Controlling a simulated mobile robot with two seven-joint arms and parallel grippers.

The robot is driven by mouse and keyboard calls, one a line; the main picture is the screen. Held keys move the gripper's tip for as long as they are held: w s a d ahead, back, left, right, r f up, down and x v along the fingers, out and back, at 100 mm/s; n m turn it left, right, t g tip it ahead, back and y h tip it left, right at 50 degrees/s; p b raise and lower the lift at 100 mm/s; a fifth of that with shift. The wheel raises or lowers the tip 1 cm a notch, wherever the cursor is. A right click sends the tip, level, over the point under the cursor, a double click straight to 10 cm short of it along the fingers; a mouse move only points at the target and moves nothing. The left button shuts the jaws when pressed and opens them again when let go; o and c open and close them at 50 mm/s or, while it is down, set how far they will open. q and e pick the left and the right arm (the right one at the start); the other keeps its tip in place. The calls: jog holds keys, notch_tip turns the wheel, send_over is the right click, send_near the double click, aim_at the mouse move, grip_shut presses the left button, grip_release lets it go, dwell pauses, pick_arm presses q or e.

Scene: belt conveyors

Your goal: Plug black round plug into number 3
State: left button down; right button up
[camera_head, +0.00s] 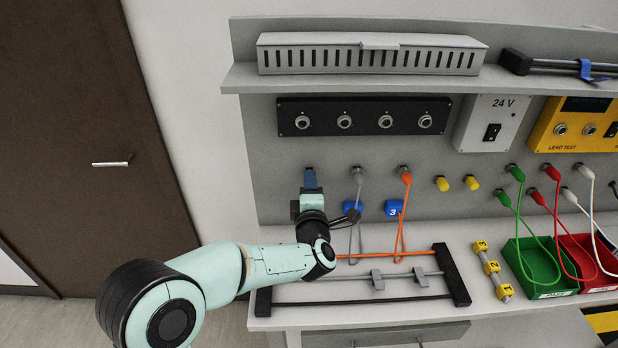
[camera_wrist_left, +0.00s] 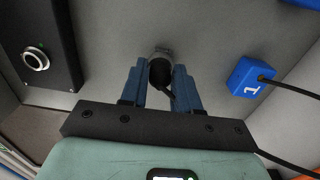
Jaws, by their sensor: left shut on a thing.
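My left gripper (camera_head: 310,178) is at the panel, left of the grey and orange plugs. In the left wrist view its blue fingers (camera_wrist_left: 161,75) are shut on the black round plug (camera_wrist_left: 159,74), with a dark cable running from it. The plug lines up with a grey metal round socket (camera_wrist_left: 162,51) in the panel; how deep it sits is hidden. A blue block marked 1 (camera_wrist_left: 251,77) holds a black cable beside it. The blue block marked 3 (camera_head: 394,208) sits below the orange plug (camera_head: 405,178). My right gripper is not in view.
A grey plug (camera_head: 358,174) with a hanging cable is between my gripper and the orange plug. A black-ended rack (camera_head: 455,275) is on the bench below. Green (camera_head: 534,262) and red trays stand at right. A shelf (camera_head: 350,78) overhangs the panel.

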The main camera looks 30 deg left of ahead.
pick_arm(q)
jog(key=b+v, duration=0.2)
jog(key=v, duration=0.2)
jog(key=shift+s+d, duration=0.2)
jog(key=shift+s, duration=0.15)
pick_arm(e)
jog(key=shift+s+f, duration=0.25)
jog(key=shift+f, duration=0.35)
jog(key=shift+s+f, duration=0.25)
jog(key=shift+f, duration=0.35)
pick_arm(q)
jog(key=shift+r, duration=0.1)
